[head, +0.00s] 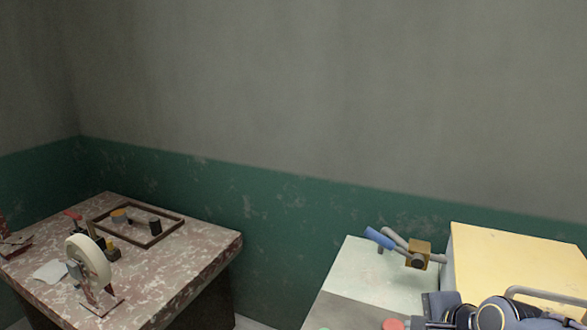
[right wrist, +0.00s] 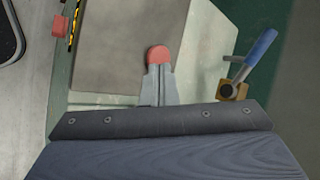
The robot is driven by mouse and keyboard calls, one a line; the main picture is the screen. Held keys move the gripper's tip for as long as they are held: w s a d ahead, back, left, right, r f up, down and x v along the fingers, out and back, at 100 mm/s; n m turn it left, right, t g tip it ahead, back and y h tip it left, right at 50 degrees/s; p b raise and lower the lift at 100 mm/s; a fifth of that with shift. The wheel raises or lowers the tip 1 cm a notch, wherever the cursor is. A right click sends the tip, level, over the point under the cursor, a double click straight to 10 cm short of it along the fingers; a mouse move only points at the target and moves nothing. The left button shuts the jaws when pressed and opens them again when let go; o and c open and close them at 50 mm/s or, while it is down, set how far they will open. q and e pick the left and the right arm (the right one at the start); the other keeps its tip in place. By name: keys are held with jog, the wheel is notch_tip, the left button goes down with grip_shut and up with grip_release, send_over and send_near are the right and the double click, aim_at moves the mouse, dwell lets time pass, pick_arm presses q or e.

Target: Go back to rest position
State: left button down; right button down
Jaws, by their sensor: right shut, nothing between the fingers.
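My right gripper shows in the right wrist view (right wrist: 158,56) as two grey fingers with red tips, pressed together with nothing between them. It is over a pale bench (head: 372,268) with a grey panel (right wrist: 112,50) on its top. In the head view my right arm is at the bottom right corner, and a red fingertip (head: 393,324) shows at the bottom edge. A blue-handled lever (head: 379,237) on a brass block (head: 419,254) stands on the bench; it also shows right of the fingers in the right wrist view (right wrist: 260,46). My left gripper is not in view.
A cream box top (head: 510,258) is beside the bench, close to my right arm. A mottled red table (head: 190,258) at left holds a pale wheel (head: 88,262), a dark rectangular frame (head: 170,236) and small items. A red block (right wrist: 60,25) sits near the bench edge.

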jog(key=s+a+f+n+g+y, duration=0.1)
jog(key=s+a+f+n+g, duration=0.1)
jog(key=s+n, duration=1.3)
jog(key=s+a, duration=0.1)
jog(key=s, duration=0.2)
jog(key=shift+a+f+n, duration=0.2)
jog(key=shift+f+n, duration=0.1)
jog(key=shift+n, duration=0.1)
jog(key=shift+s, duration=0.1)
